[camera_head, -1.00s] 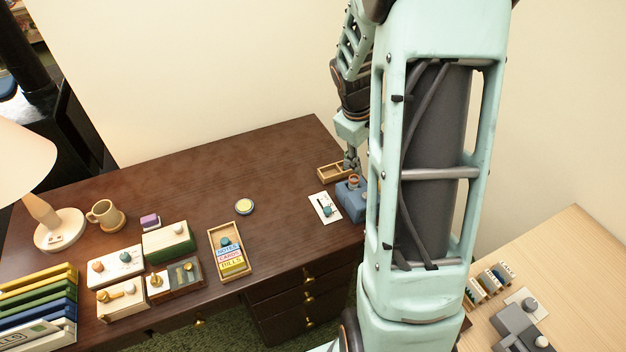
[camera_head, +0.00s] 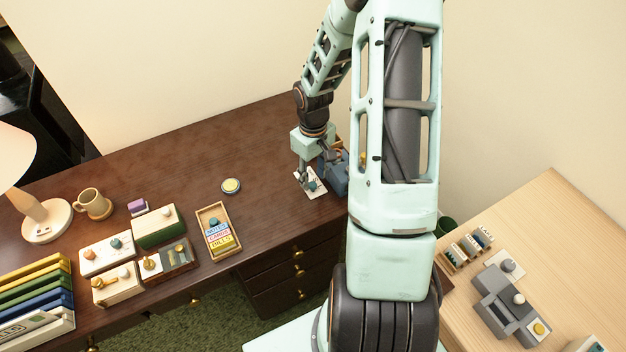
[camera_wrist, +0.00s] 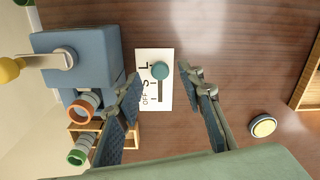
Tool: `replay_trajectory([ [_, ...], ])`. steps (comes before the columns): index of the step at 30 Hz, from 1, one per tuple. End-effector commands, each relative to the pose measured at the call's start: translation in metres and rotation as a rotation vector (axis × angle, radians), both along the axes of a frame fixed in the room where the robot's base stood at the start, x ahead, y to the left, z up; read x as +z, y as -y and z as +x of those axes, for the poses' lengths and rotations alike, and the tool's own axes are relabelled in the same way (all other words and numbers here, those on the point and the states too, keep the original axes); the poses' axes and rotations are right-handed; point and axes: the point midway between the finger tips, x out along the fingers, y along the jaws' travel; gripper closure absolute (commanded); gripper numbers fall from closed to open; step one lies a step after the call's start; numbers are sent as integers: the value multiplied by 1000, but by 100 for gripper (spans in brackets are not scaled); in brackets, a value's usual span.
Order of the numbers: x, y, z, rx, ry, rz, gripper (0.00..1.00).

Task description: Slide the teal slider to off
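The teal slider (camera_wrist: 160,71) is a round knob on a white plate (camera_wrist: 168,53) lying on the dark desk. In the wrist view the plate has a dark slot and the marks L, S and OFF; the knob is near the L end, and the slot runs on toward OFF. My gripper (camera_wrist: 160,76) is open, with its two fingertips on either side of the knob in the picture. I cannot tell whether they touch it. In the head view my gripper (camera_head: 310,181) is over the white plate (camera_head: 318,192) and partly hides it.
A blue box (camera_wrist: 105,52) stands close beside the plate, with orange-ringed and green-ringed cylinders near my left finger. A round yellow button (camera_wrist: 263,126) lies to the right. A wooden tray (camera_head: 234,243) and several control boxes stand farther left. Bare desk surrounds the yellow button.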

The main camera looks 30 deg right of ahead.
Motion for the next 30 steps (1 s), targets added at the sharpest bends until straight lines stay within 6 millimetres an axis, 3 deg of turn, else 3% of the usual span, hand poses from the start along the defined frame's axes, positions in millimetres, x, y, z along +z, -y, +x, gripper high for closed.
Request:
replay_trajectory([
  [6, -21, 0, 0, 0, 0, 0, 64],
  [16, -24, 0, 0, 0, 1, -1, 64],
  [26, -24, 0, 0, 0, 1, -1, 100],
  [30, -24, 0, 0, 0, 1, -1, 100],
])
